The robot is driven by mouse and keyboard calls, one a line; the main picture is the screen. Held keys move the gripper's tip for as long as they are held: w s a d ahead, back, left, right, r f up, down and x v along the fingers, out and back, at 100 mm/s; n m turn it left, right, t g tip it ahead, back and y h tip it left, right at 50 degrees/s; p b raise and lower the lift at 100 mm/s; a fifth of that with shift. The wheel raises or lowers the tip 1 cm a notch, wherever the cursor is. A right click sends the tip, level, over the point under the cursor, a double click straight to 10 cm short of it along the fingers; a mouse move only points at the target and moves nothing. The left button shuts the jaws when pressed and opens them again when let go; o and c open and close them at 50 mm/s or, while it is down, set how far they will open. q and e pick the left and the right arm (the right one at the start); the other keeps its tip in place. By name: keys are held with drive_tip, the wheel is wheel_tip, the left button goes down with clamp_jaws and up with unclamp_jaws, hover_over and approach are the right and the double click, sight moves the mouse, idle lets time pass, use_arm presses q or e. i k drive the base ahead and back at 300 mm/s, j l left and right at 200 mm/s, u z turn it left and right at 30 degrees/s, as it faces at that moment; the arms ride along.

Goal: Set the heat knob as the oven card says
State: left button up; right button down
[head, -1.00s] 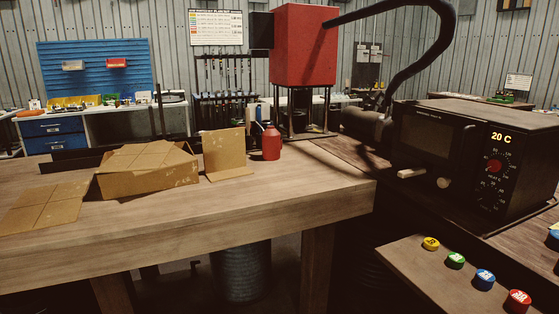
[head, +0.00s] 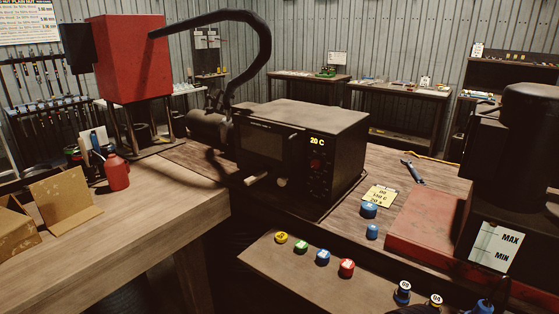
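The oven (head: 318,118) is a dark box on the bench right of centre. Its display (head: 317,141) reads 20 C. The red heat knob (head: 316,164) is below the display on the front panel, among small dial marks too small to read. A pale yellow card (head: 380,196) lies flat on the bench to the right of the oven. Part of its writing shows a C, but the full text is not clear from here. Neither of my grippers is in view.
Yellow, green, blue and red buttons (head: 347,267) line a shelf in front of the oven. Blue caps (head: 369,210) and a wrench (head: 412,171) lie near the card. A red-based machine (head: 420,232) stands at right. A red press (head: 128,57) and cardboard (head: 62,198) are at left.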

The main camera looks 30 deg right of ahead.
sight(316, 164)
drive_tip(key=z, duration=1.25)
